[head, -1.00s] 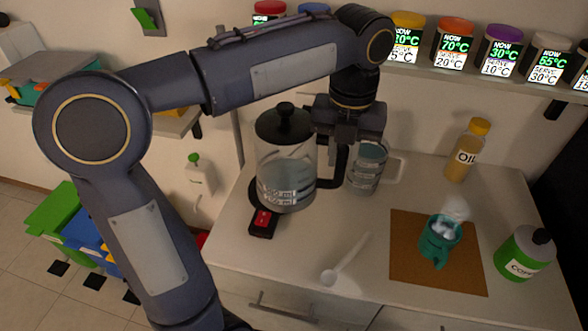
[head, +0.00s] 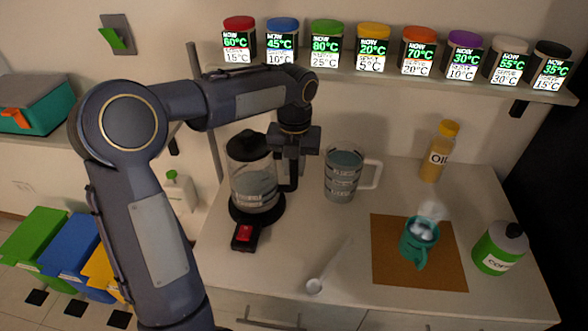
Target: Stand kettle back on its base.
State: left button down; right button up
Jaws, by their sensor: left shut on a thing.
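The glass kettle (head: 254,182) with a black lid and black handle (head: 289,176) stands upright over its round black base (head: 272,214). The kettle's bottom lies within the base's dark rim and looks seated, though a very small gap cannot be ruled out. The base's front has a red switch (head: 244,233). My left gripper (head: 293,152) points down and is shut on the kettle's handle, to the right of the glass body; its fingertips are partly hidden. My right gripper is not in view.
A measuring jug (head: 342,176) stands close right of the handle.

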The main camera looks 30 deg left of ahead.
pick_arm(q)
jog(key=shift+f, duration=0.8)
jog(key=c, duration=1.3)
grip_release()
jog(key=shift+s+f, duration=0.1)
